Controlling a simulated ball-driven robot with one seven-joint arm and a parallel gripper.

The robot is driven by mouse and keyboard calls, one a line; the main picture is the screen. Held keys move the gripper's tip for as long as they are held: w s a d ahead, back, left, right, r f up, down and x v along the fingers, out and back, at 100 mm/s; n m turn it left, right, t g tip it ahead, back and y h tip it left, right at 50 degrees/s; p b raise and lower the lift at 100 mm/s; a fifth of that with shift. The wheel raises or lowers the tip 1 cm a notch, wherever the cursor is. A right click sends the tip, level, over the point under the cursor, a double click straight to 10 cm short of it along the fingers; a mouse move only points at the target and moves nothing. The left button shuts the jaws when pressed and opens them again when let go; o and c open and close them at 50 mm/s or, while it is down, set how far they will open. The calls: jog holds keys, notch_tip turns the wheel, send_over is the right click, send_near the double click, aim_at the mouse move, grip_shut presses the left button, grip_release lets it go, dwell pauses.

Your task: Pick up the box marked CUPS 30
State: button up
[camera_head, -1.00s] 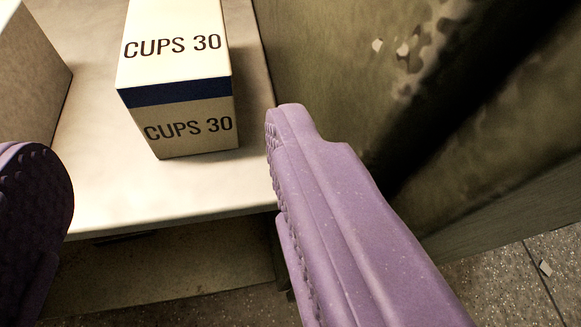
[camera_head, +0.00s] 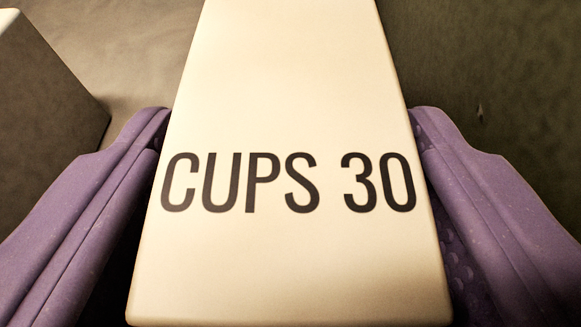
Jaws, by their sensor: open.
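The cream box marked CUPS 30 (camera_head: 290,255) fills the middle of the view, its lettered top face towards me. My gripper (camera_head: 290,120) is open, with one purple finger along the left side of the box and the other along the right side. The box lies between the two fingers. I cannot tell whether either finger touches it.
Another box (camera_head: 50,110) with a dark side stands at the left edge, close to my left finger. Part of the shelf surface (camera_head: 130,45) shows between the two boxes. A dark wall-like surface (camera_head: 480,60) is at the right.

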jog(key=shift+x, duration=0.9)
jog(key=c, duration=0.8)
jog(key=shift+s, duration=0.15)
